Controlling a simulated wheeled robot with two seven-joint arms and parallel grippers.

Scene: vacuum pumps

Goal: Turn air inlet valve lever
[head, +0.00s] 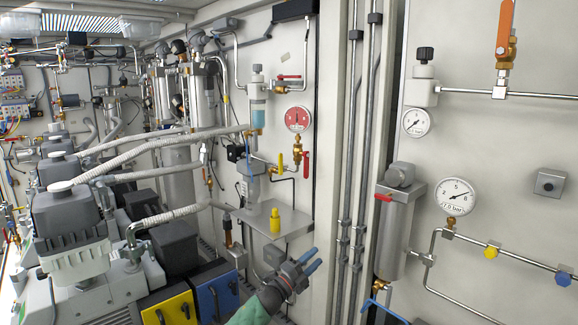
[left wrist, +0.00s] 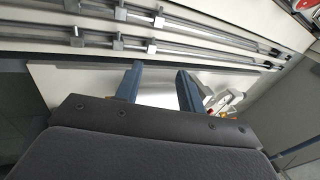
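Several valve levers are in the head view; I cannot tell which one is the air inlet lever. A long orange lever (head: 505,27) stands upright on a brass valve at the top right. A blue lever (head: 384,311) shows at the bottom, below a grey cylinder. A red lever (head: 306,164) and a yellow lever (head: 281,163) sit below the red gauge. My left gripper (head: 309,261) is in front of the wall pipes, left of the blue lever and apart from it. Its fingers (left wrist: 158,88) are spread and empty in the left wrist view. My right gripper is not in view.
Vertical pipes (head: 356,150) run down the wall beside my left gripper. A grey cylinder (head: 396,225) and a pressure gauge (head: 455,197) are to the right. Grey pumps (head: 70,225) and hoses fill the left.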

